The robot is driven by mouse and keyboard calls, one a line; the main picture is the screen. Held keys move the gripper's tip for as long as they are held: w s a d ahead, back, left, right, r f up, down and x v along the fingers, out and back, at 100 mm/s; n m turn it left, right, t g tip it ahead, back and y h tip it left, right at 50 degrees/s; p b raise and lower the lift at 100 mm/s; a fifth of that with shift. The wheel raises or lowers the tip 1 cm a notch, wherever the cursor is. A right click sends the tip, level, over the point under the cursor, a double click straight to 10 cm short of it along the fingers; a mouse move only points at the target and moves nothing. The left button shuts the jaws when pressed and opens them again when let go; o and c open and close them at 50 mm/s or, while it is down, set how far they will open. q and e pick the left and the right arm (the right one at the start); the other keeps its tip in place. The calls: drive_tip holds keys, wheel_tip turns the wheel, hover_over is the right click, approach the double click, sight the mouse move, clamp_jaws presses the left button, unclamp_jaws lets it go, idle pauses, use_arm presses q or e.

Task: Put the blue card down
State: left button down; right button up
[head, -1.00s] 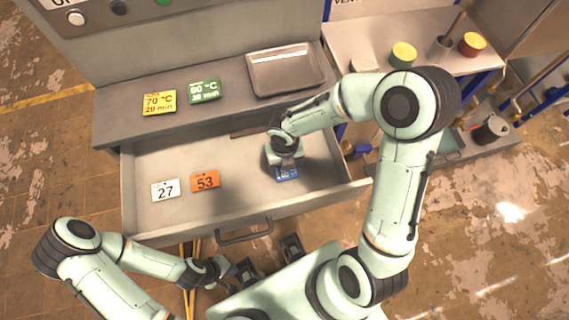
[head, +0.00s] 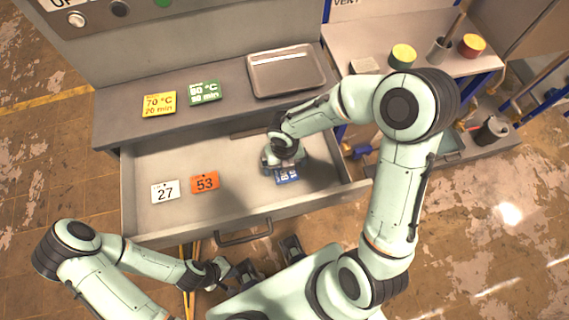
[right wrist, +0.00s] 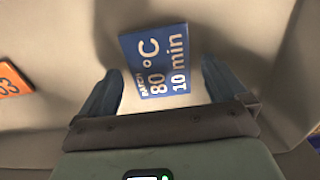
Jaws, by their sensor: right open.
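The blue card (head: 287,176) lies on the floor of the open drawer (head: 240,210), toward its right side. In the right wrist view the blue card (right wrist: 156,62) shows white print reading 80 °C, 10 min. My right gripper (right wrist: 160,82) is open, with one finger on each side of the card and visible gaps between. In the head view the right gripper (head: 283,164) is low in the drawer and covers part of the card. My left gripper (head: 222,270) is in front of the drawer, away from the cards; its jaw opening is unclear.
A white card 27 (head: 165,191) and an orange card 53 (head: 205,183) lie in the drawer's left half. A yellow card (head: 159,103), a green card (head: 205,92) and a metal tray (head: 287,87) are on the ledge behind. The drawer handle (head: 243,236) sticks out in front.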

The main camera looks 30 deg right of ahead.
use_arm(q)
drive_tip(key=shift+w+r+p, duration=0.35)
drive_tip(key=shift+r+p, duration=0.15)
drive_tip(key=shift+r, duration=0.15)
drive_tip(key=shift+w+r+p, duration=0.3)
drive_tip(key=shift+r+p, duration=0.15)
drive_tip(key=shift+r, duration=0.15)
drive_tip(key=shift+w+r+p, duration=0.35)
drive_tip(key=shift+r+p, duration=0.15)
drive_tip(key=shift+r, duration=0.15)
use_arm(e)
wheel_tip(320, 180, up, 11)
